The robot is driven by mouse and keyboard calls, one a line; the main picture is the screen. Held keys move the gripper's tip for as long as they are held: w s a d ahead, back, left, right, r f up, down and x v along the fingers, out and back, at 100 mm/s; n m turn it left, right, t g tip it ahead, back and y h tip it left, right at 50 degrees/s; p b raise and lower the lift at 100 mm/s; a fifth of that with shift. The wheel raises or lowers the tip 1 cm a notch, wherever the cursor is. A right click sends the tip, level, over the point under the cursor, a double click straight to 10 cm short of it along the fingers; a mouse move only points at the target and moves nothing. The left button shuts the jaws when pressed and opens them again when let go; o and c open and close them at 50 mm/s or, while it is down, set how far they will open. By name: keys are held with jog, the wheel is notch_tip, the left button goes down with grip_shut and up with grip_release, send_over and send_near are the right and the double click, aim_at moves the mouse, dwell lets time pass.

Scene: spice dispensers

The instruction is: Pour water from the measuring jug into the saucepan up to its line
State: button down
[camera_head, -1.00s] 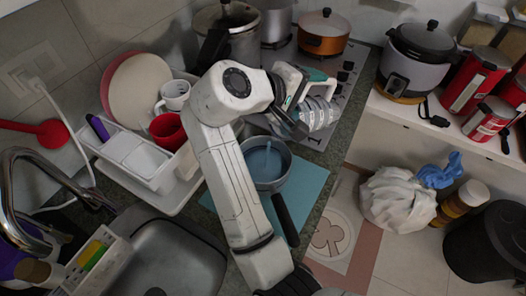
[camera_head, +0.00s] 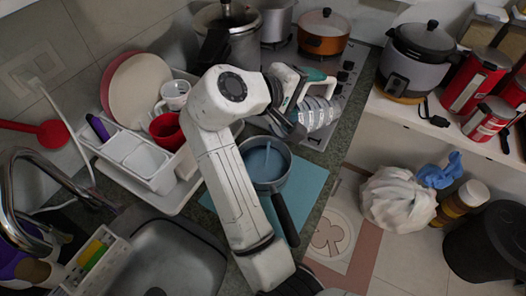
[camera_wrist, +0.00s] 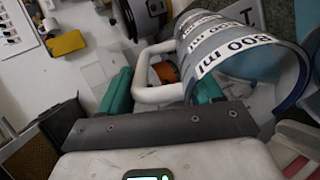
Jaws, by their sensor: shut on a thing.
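The measuring jug (camera_head: 316,114) is clear with white scale bands and lies tilted well over, near the back right of the saucepan. In the wrist view the jug (camera_wrist: 235,62) shows large "800 ml" print and a bluish rim. My gripper (camera_head: 290,97) is shut on the jug's white handle; its green fingers (camera_wrist: 160,92) sit either side of it. The saucepan (camera_head: 284,183) stands below my arm, its black handle pointing to the lower right. Blue-grey liquid shows inside, with a thin pale streak above it. The saucepan's line cannot be made out.
The saucepan stands on a blue mat (camera_head: 309,185). A dish rack (camera_head: 153,184) with plates and mugs is at left, and a sink (camera_head: 165,262) is in front. A stove (camera_head: 342,85) with pots is behind. A rice cooker (camera_head: 415,65) stands on the right shelf.

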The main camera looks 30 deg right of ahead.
jog(key=shift+a+r, duration=0.2)
dwell(0.8)
